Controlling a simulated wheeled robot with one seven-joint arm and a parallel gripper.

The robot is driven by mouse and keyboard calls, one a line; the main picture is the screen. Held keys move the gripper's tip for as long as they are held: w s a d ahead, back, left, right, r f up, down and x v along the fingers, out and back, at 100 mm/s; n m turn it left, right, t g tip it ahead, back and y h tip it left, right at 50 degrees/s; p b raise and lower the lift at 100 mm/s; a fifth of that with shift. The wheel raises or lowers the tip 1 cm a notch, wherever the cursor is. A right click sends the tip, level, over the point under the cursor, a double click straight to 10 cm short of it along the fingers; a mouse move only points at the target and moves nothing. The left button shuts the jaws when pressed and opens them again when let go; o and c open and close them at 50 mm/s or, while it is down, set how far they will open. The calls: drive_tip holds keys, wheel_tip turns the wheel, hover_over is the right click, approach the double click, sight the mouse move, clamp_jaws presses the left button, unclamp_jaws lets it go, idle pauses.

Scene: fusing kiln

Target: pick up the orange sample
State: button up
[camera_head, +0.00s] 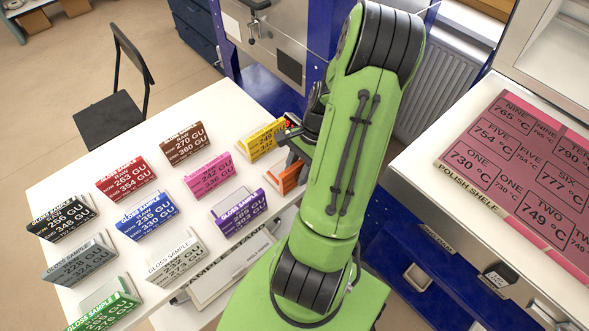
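The orange sample (291,178) is at the right side of the white table, below the yellow sample. Only part of it shows, because my green arm covers its right side. My gripper (297,150) is dark grey and sits just above the orange sample, close to it. The arm hides most of the gripper. I cannot tell whether its fingers touch the sample or whether they are open or shut.
The yellow sample (262,139) stands very near my gripper. Purple (238,212), pink (210,174) and several other samples stand in rows on the table (75,185). A sample stand (225,272) lies at the front. A polish shelf (470,196) is at the right.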

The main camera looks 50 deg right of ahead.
clamp_jaws()
wheel_tip(320, 180, up, 11)
drive_tip(key=p, duration=0.3)
drive_tip(key=shift+f+p, duration=0.2)
drive_tip(key=shift+p, duration=0.15)
